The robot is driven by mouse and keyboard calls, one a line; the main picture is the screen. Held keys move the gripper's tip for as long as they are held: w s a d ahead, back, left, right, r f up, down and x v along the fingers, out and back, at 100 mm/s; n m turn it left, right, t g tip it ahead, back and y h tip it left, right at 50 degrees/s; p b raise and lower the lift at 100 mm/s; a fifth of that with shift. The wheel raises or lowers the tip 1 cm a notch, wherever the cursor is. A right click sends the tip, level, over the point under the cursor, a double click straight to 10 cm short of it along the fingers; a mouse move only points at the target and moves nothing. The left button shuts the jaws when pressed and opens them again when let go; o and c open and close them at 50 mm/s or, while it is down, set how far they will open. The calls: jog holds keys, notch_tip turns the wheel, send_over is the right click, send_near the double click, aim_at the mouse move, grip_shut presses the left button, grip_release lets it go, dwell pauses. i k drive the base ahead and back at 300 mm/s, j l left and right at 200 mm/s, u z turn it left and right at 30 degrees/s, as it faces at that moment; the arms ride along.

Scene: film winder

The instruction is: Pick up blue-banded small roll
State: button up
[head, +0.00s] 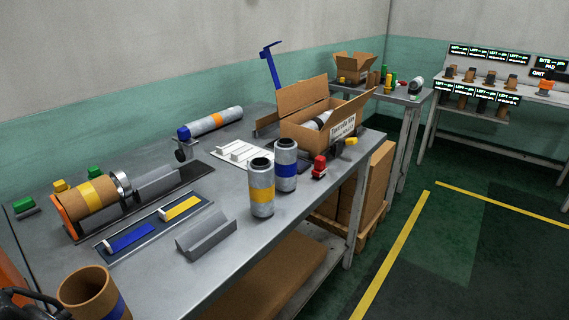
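A grey roll with a blue band (286,165) stands upright on the metal table, right of the middle. A similar grey roll with a yellow band (262,188) stands upright in front and to its left. A brown, hollow cardboard tube with a blue band (95,295) is at the bottom left, partly cut off by the frame edge. My gripper (22,303) shows only in part in the bottom left corner, just left of this tube. Its fingertips are not clear, and I cannot tell whether it touches the tube. It is far from the standing grey rolls.
On the table (215,275) are a winder with a yellow-banded roll (92,194), a grey V-shaped block (207,235), an orange-banded roll (216,121) lying down, and an open cardboard box (305,137). A red-topped item (319,167) stands right of the blue-banded grey roll.

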aim_at(286, 148)
jog(key=i+l+z, duration=0.25)
jog(key=i+l, duration=0.15)
jog(key=i+l+z, duration=0.25)
jog(key=i, duration=0.35)
